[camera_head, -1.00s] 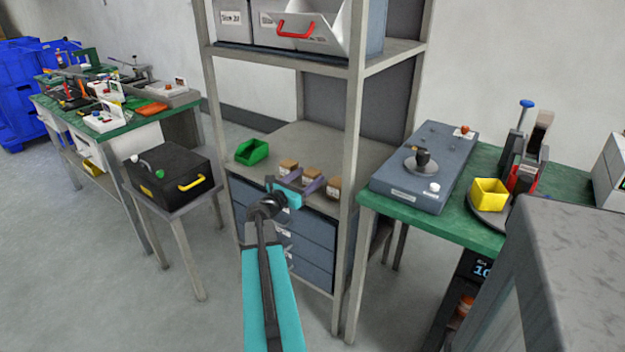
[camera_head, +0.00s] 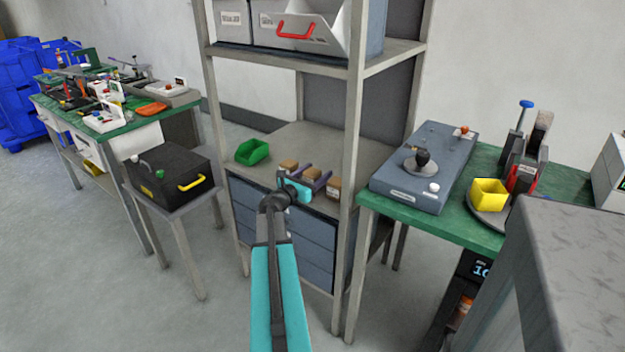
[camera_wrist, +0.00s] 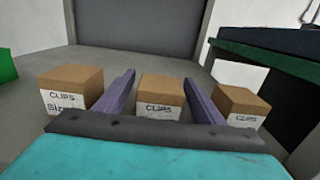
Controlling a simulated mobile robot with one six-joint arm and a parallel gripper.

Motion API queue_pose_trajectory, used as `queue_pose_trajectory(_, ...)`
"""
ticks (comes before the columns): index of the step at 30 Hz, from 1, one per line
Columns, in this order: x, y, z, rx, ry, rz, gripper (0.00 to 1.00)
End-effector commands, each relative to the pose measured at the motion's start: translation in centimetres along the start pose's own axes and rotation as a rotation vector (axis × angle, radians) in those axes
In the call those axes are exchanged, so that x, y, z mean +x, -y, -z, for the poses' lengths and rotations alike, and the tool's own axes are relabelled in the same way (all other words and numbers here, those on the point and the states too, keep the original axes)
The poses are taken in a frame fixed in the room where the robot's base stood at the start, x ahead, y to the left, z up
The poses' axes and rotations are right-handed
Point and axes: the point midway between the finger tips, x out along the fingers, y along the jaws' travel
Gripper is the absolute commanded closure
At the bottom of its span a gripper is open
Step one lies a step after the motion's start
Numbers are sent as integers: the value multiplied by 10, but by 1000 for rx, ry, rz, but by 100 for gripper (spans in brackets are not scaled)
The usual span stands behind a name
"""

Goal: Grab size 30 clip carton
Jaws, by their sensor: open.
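Three brown clip cartons with white labels stand in a row on the rack shelf. In the wrist view the left carton (camera_wrist: 70,90) reads "CLIPS Size", its number hidden. The middle carton (camera_wrist: 160,95) reads "CLIPS", its size line hidden by my gripper. The right carton (camera_wrist: 238,106) reads "CLIPS", with its size hidden too. My gripper (camera_wrist: 160,88) is open, its two purple fingers reaching either side of the middle carton, with gaps visible. In the head view my gripper (camera_head: 315,178) is at the shelf's front edge by the cartons.
A green bin (camera_head: 252,152) sits left of the cartons on the shelf (camera_head: 290,135). A rack post (camera_head: 352,130) stands close on the right. Drawers (camera_head: 310,235) are below, and an upper shelf (camera_head: 330,60) holds bins.

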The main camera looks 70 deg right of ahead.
Motion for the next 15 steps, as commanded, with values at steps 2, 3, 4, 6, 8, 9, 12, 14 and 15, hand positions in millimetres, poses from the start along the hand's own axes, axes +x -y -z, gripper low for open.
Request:
queue_pose_trajectory(2, 9, -1, 0, 0, 1, 1, 38)
queue_pose_trajectory(3, 11, -1, 0, 0, 1, 0, 38)
queue_pose_trajectory(4, 13, -1, 0, 0, 1, 0, 38)
queue_pose_trajectory(6, 15, -1, 0, 0, 1, 0, 38)
queue_pose_trajectory(8, 16, 0, 0, 0, 1, 0, 38)
queue_pose_trajectory(9, 16, 0, 0, 0, 1, 0, 38)
queue_pose_trajectory(12, 16, 0, 0, -1, 1, -1, 38)
queue_pose_trajectory(14, 16, 0, 0, -1, 1, -1, 38)
queue_pose_trajectory(15, 16, 0, 0, -1, 1, -1, 38)
